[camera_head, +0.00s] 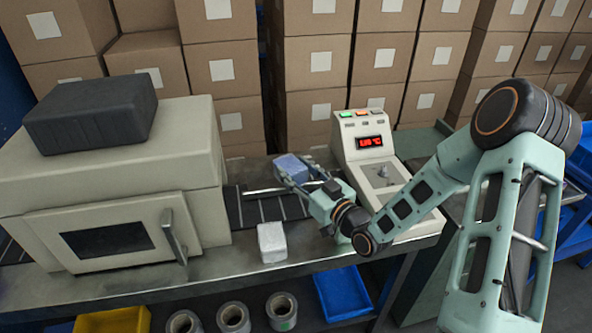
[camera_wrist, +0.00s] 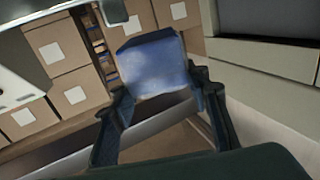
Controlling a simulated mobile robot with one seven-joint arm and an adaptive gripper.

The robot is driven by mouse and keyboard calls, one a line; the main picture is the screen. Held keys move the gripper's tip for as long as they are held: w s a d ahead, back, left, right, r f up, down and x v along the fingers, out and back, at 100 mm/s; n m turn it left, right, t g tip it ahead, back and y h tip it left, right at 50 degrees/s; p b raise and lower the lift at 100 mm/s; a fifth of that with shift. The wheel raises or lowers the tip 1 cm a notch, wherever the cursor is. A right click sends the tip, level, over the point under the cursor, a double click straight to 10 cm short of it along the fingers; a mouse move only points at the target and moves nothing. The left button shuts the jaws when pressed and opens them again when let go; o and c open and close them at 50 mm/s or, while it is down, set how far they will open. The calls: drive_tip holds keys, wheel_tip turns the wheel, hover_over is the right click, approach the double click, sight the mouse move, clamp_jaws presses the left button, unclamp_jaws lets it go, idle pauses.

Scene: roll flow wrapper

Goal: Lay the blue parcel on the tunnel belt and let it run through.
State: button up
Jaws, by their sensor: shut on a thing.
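The blue parcel (camera_head: 291,168) is held in my gripper (camera_head: 305,182), over the right end of the dark tunnel belt (camera_head: 262,210). In the wrist view the blue parcel (camera_wrist: 154,68) sits between the two fingertips of my gripper (camera_wrist: 160,95), slightly tilted. Whether the parcel touches the belt or hangs above it I cannot tell. The belt runs left into the beige tunnel housing (camera_head: 120,180), which has a front door with a dark window and a handle. The tunnel mouth is mostly hidden in the head view.
A white parcel (camera_head: 271,242) stands on the bench in front of the belt. A control box (camera_head: 375,170) with a red display stands right of the belt. A black block (camera_head: 92,112) lies on the tunnel. Stacked cartons (camera_head: 318,65) line the back. Bins and rolls sit below.

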drive_tip(key=shift+f+b, duration=0.35)
drive_tip(key=shift+b, duration=0.1)
drive_tip(key=shift+f+b, duration=0.25)
drive_tip(key=shift+b, duration=0.1)
drive_tip(key=o, duration=1.3)
drive_tip(key=shift+r, duration=0.15)
drive_tip(key=shift+r+p, duration=0.6)
drive_tip(key=shift+p, duration=0.35)
drive_tip(key=b+v, duration=0.1)
drive_tip(key=v, duration=1.1)
